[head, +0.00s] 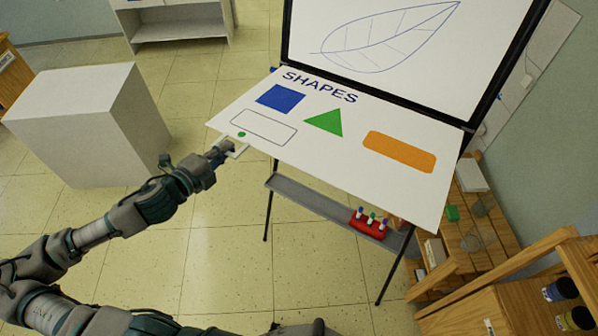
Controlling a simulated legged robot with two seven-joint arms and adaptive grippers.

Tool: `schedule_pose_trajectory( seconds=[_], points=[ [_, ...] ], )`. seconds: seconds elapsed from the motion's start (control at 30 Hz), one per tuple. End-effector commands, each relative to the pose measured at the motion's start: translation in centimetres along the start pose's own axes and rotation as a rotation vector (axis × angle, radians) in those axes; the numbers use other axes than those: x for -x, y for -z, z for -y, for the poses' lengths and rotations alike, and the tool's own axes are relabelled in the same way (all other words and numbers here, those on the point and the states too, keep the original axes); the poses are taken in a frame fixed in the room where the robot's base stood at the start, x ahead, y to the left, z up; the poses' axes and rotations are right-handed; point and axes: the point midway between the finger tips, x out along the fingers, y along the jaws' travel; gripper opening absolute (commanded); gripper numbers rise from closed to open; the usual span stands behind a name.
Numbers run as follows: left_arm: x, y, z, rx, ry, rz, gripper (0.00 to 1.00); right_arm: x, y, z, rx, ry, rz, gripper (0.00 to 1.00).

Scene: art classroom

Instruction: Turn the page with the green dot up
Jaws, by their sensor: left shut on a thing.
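The white page (330,150) headed "SHAPES" carries a blue square, a green triangle, an orange bar and an empty outlined bar. It juts out from the easel toward me, its lower edge lifted clear of the board. The green dot (241,134) is near the page's lower left corner, by a small pale tab (239,147). My left gripper (225,149) is shut on the page at this tab, just below the dot. Its fingertips are small and partly hidden. Another sheet (390,35) with a leaf drawing shows above and behind. My right gripper is not visible.
The black easel has a grey tray (305,203) with a red marker holder (369,223) below the page. A white block (85,125) stands at left. Wooden shelving with paint jars (561,289) is at lower right. The tiled floor (240,240) before the easel is clear.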

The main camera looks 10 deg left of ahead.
Motion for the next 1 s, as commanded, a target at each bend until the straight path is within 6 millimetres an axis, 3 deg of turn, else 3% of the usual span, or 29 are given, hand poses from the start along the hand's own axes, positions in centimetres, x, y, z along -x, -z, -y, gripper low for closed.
schedule_pose_trajectory(
  seconds=[0.37,1.0],
  points=[
    [0.0,0.1,0.3,-0.001,0.001,-0.003,0.0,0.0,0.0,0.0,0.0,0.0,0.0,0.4],
    [0.0,0.1,5.9,-0.004,-0.001,-0.001,0.0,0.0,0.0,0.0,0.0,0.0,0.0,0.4]
  ],
)
